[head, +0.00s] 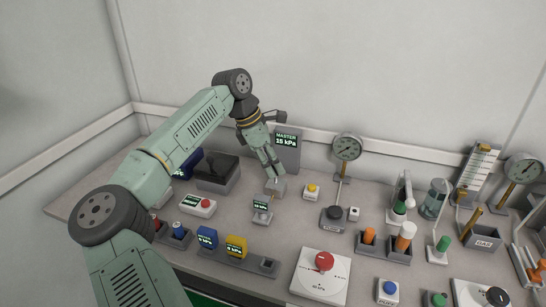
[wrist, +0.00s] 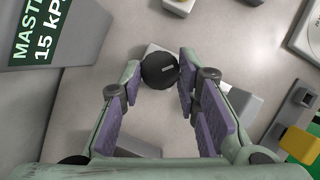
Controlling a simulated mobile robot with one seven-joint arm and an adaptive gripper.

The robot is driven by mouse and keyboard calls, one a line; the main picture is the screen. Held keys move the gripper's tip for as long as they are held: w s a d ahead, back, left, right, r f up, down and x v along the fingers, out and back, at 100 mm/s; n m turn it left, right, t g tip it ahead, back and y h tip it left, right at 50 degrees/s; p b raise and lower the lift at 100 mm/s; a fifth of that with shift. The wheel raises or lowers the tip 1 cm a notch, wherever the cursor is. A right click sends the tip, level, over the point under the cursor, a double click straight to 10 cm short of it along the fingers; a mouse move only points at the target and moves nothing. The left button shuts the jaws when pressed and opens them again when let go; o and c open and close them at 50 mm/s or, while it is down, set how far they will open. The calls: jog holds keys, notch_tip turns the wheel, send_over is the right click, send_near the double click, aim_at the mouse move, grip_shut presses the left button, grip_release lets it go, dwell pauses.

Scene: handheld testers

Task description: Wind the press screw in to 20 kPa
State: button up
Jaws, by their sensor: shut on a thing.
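The master display (head: 286,141) reads "MASTER 15 kPa" on a grey upright block at the back of the bench; it also shows at the left of the wrist view (wrist: 38,35). The press screw's round black knob (wrist: 160,70) has a short pale mark on its face and sits between my fingertips. My gripper (head: 276,172) points down over the grey press block (head: 277,186), just in front of the display. In the wrist view my gripper (wrist: 160,76) is shut on the knob, with purple pads on either side. The screw's thread is hidden.
A small tester (head: 262,208) stands in front of the press. A yellow button box (head: 311,191) and a dial gauge (head: 347,148) stand to its right. Blue (head: 207,238) and yellow (head: 237,246) handheld testers sit in a dock in front. A red-button box (head: 198,205) is left.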

jog(key=m+p, duration=0.1)
jog(key=m+g+p, duration=0.1)
jog(key=m, duration=0.1)
jog(key=m+p, duration=0.1)
jog(key=shift+w+d+r+m+g, duration=0.1)
jog(key=shift+w+r+m+g, duration=0.1)
jog(key=shift+r+m+g, duration=0.15)
jog(key=shift+w+f+m+g+y+p, duration=0.15)
jog(key=shift+m+g+y+p, duration=0.2)
jog(key=shift+m+p, duration=0.55)
jog(key=shift+f+m+g+y+p, duration=0.15)
jog(key=shift+m+g+p, duration=0.25)
jog(key=shift+m, duration=0.95)
jog(key=o, duration=1.2)
jog(key=v, duration=0.7)
jog(key=shift+r, duration=0.25)
